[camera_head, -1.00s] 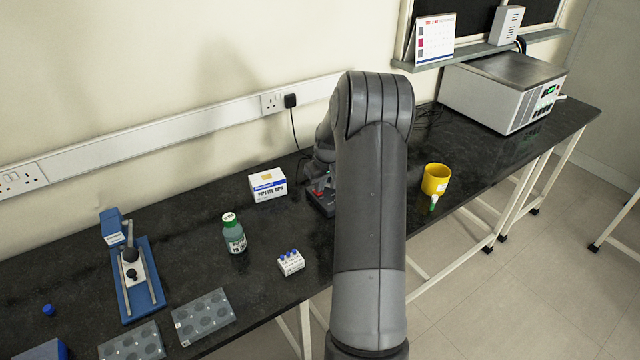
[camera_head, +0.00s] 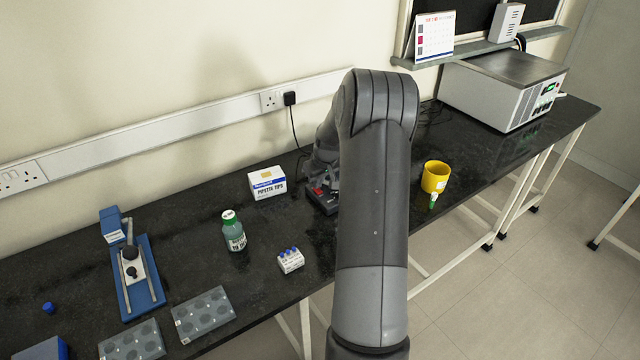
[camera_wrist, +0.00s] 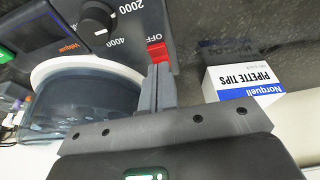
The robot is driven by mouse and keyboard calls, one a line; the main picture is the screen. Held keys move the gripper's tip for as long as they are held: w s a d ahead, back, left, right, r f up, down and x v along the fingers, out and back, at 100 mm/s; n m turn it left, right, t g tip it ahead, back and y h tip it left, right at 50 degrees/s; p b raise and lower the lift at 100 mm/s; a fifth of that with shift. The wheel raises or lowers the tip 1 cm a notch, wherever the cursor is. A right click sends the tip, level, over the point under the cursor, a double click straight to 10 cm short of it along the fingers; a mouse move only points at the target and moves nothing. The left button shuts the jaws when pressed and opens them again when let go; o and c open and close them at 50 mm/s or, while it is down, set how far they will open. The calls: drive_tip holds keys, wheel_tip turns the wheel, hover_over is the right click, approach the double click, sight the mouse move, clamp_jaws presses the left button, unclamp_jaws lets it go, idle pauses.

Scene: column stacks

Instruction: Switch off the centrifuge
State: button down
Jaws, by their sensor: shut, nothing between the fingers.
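The centrifuge (camera_wrist: 88,84) shows in the wrist view, with a dark grey panel, a numbered dial (camera_wrist: 97,17), a small screen and a round clear lid. A red switch (camera_wrist: 157,52) sits at the panel's edge beside the letters "OFF". My gripper (camera_wrist: 158,72) is shut and empty, its fingertips right at the red switch. I cannot tell whether they touch it or which way the switch is tipped. In the head view the centrifuge (camera_head: 324,203) is mostly hidden behind my arm; a bit of red shows on it.
A pipette tips box (camera_wrist: 238,85) stands close beside the centrifuge. On the dark bench are a green-capped bottle (camera_head: 233,232), a small vial rack (camera_head: 290,260), a yellow container (camera_head: 435,177) and a large grey instrument (camera_head: 502,90) at the far right.

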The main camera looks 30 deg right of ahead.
drive_tip(key=shift+w+r, duration=0.15)
drive_tip(key=v, duration=0.3)
drive_tip(key=shift+w+r, duration=0.2)
drive_tip(key=shift+r, duration=0.2)
drive_tip(key=s+r, duration=0.5)
drive_tip(key=r, duration=0.3)
drive_tip(key=shift+s+r, duration=0.25)
